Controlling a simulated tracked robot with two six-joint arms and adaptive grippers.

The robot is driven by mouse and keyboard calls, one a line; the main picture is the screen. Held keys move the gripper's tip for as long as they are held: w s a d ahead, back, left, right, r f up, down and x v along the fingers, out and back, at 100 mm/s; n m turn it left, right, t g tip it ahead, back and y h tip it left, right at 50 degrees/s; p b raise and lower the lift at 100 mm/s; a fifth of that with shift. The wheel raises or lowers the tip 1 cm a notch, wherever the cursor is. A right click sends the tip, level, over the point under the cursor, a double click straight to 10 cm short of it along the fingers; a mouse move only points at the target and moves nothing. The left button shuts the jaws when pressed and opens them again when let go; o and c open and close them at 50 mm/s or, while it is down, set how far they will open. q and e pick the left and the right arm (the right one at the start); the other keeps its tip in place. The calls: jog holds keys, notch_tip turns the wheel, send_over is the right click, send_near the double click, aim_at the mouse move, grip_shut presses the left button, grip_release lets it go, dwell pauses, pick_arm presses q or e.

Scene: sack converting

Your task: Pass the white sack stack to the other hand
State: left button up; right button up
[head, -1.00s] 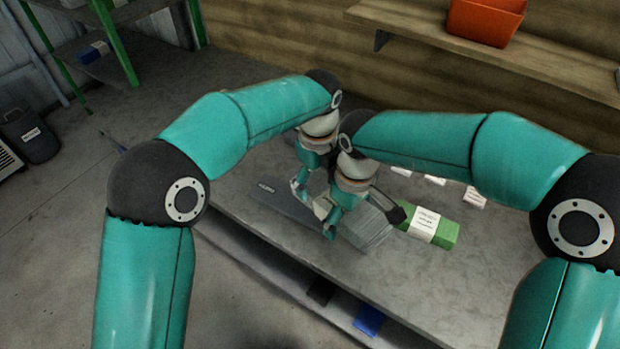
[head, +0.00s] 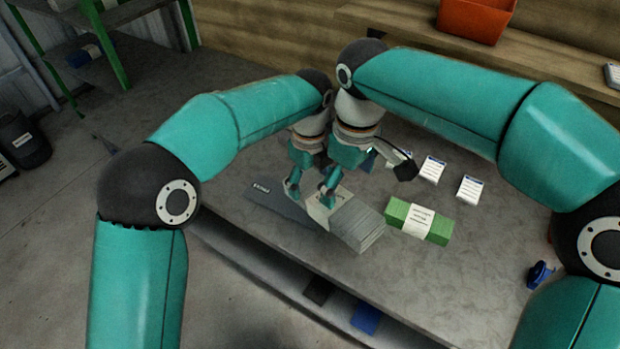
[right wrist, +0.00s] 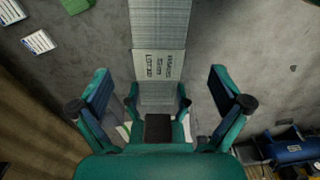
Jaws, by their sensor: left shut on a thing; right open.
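The white sack stack (head: 358,225) is a pale grey-white, banded bundle at the middle of the table; in the right wrist view (right wrist: 160,25) it runs down from the top edge, with its printed band (right wrist: 158,64) facing me. My left gripper (head: 305,192) is shut on the stack near its left end, partly hidden by the right hand. My right gripper (head: 365,183) is open above the stack; in the right wrist view its spread fingers (right wrist: 160,92) stand on either side of the stack, apart from it.
A green banded bundle (head: 420,221) lies right of the stack. White cards (head: 432,169) lie behind it. A dark flat piece (head: 275,200) lies to the left. A blue item (head: 540,274) sits at the right. An orange bin (head: 476,20) stands on the back shelf.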

jog(key=shift+s+d+r, duration=0.1)
jog(key=shift+r, duration=0.55)
jog(key=shift+s+d+f, duration=0.15)
jog(key=shift+s+d, duration=0.05)
jog(key=shift+d, duration=0.05)
jog(key=s+d+f+m+y, duration=0.1)
jog(key=s+f, duration=0.1)
jog(key=s+d+f+y, duration=0.1)
jog(key=s+d, duration=0.1)
jog(key=s+d+f+m+y, duration=0.1)
jog(key=s+f+y, duration=0.1)
jog(key=s, duration=0.1)
jog(key=shift+d+f+m, duration=0.15)
jog(key=shift+f+m, duration=0.15)
jog(key=s+f+m, duration=0.3)
jog(key=f, duration=0.7)
jog(key=s+f+m, duration=0.2)
jog(key=f+m, duration=0.1)
jog(key=f, duration=0.8)
jog(key=s+f+m, duration=0.2)
jog(key=s+f, duration=0.1)
jog(key=f, duration=0.8)
jog(key=shift+s+d+m+t, duration=0.3)
jog(key=shift+d+m, duration=0.1)
jog(key=shift+d, duration=0.05)
jog(key=shift+f, duration=0.1)
